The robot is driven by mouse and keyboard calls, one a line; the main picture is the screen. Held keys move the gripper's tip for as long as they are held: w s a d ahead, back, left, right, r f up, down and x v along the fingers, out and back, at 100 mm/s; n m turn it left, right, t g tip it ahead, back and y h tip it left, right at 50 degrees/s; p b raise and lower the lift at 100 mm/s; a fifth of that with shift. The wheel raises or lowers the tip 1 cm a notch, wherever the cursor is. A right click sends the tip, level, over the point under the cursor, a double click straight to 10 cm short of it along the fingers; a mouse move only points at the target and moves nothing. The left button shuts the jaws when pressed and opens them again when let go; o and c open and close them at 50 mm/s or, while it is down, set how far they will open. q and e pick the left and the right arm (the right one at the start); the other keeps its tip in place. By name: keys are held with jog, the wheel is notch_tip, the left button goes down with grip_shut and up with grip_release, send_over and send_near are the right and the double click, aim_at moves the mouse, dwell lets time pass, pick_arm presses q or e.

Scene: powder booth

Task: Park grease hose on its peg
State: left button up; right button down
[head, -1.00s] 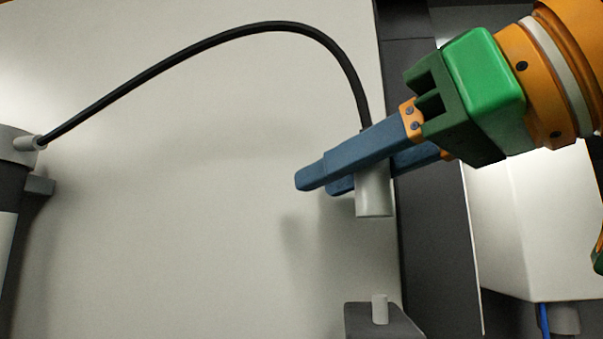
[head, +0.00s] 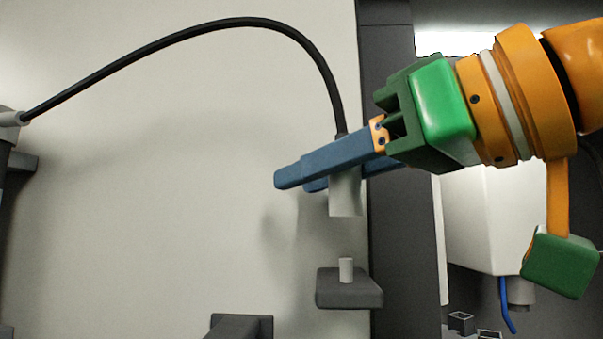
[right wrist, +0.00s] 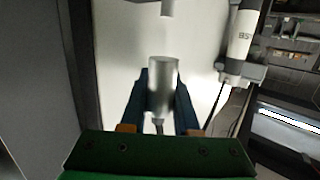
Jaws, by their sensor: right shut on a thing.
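My right gripper (head: 304,181) is shut on the grey cylindrical end fitting (head: 345,196) of the black grease hose (head: 250,21). The fitting hangs upright, its open end down. The hose arcs up from the fitting and over to a grey outlet at the left edge. A short light grey peg (head: 346,268) stands on a dark bracket (head: 347,292) on the pale panel, below the fitting with a gap between them. In the right wrist view the fitting (right wrist: 162,88) sits between the blue fingers, and the peg (right wrist: 167,8) shows at the top edge. My left gripper is not in view.
A second dark bracket (head: 241,327) shows at the bottom edge, left of the peg. A white box (head: 488,220) with a blue hose (head: 506,305) is at the right, behind my arm. The pale panel between hose and brackets is clear.

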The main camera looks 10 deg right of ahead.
aim_at(318, 276)
jog(key=shift+w+f+b, duration=0.15)
jog(key=shift+f+b, duration=0.95)
jog(key=shift+f, duration=0.35)
jog(key=shift+f+b, duration=0.15)
jog(key=shift+b, duration=0.2)
jog(key=shift+f+b, duration=0.6)
jog(key=shift+f, duration=0.05)
